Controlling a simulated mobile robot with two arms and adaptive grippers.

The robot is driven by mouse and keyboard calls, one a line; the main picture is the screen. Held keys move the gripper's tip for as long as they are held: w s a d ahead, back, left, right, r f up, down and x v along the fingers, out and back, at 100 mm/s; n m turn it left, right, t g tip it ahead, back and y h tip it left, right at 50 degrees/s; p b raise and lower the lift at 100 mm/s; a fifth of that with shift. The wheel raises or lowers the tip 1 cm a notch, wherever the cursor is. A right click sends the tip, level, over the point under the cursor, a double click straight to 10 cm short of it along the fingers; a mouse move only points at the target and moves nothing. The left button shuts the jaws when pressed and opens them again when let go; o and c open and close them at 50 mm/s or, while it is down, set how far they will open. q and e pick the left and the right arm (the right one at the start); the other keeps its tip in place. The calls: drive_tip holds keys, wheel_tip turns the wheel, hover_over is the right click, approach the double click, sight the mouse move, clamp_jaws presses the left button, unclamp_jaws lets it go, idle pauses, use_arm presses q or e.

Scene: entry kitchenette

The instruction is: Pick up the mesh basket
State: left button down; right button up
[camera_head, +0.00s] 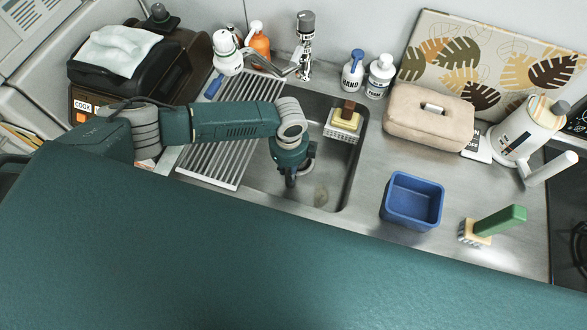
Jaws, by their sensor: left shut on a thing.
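My left gripper (291,181) points down over the sink basin (265,185), near its middle. It is shut on a small round-rimmed thing, which looks like the mesh basket (311,162). My right gripper is not in view.
A slatted drying rack (222,165) covers the basin's left part. A blue tub (412,201), a green-handled brush (498,222) and a beige case (428,116) stand on the right counter. The faucet (305,45) is behind.

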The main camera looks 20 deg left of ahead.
use_arm(q)
drive_tip(key=shift+r, duration=0.15)
wheel_tip(320, 180, up, 20)
drive_tip(key=b, duration=0.3)
idle(0.4)
